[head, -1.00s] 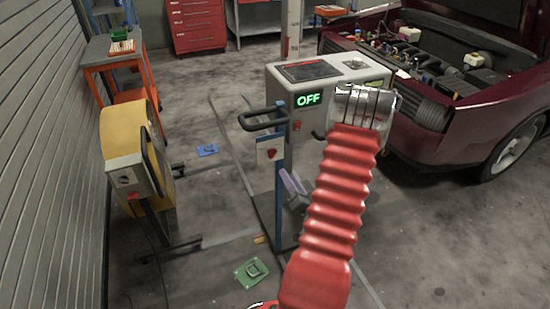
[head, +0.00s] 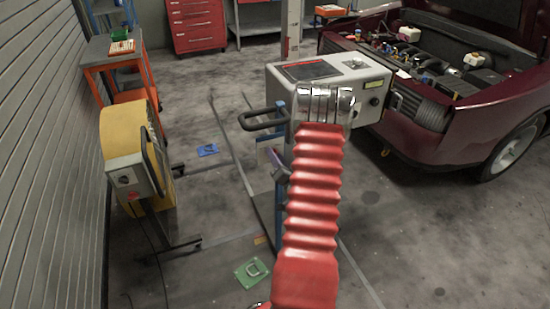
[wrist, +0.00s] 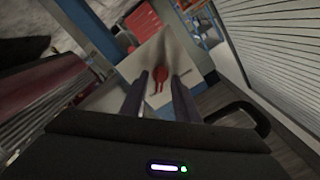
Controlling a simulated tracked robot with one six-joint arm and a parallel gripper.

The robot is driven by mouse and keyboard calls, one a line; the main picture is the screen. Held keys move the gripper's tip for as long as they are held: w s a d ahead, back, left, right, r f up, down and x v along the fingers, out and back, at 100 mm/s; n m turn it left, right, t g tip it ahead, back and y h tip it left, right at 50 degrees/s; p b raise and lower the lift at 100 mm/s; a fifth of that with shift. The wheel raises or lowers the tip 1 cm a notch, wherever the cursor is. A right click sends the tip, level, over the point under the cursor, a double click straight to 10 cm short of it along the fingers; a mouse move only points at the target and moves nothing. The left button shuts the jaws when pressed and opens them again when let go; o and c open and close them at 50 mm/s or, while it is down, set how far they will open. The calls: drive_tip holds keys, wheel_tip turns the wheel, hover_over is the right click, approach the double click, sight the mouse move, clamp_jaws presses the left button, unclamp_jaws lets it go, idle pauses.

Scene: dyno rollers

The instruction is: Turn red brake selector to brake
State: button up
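The red brake selector (wrist: 159,77) shows in the wrist view on a pale plate (wrist: 146,63) on a blue post. My gripper (wrist: 158,84) is open, with its two dark fingers apart, one on each side of the selector in the picture. I cannot tell whether they touch it. In the head view one purple-grey finger (head: 278,165) shows left of my red arm, beside the blue post. My arm hides the selector and most of its plate there. Which setting the selector points to cannot be read.
A grey console (head: 335,72) stands behind my wrist. A black handle loop (head: 264,118) juts left from the post and also shows in the wrist view (wrist: 241,112).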

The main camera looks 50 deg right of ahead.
drive_tip(key=shift+c, duration=0.4)
drive_tip(key=c, duration=0.6)
drive_tip(key=shift+a, duration=0.2)
clamp_jaws()
drive_tip(key=shift+d, duration=0.15)
drive_tip(key=shift+n, duration=0.5)
drive_tip(key=n, duration=1.1)
drive_tip(key=a+n, duration=0.1)
drive_tip(key=n, duration=0.5)
drive_tip(key=shift+w, duration=0.35)
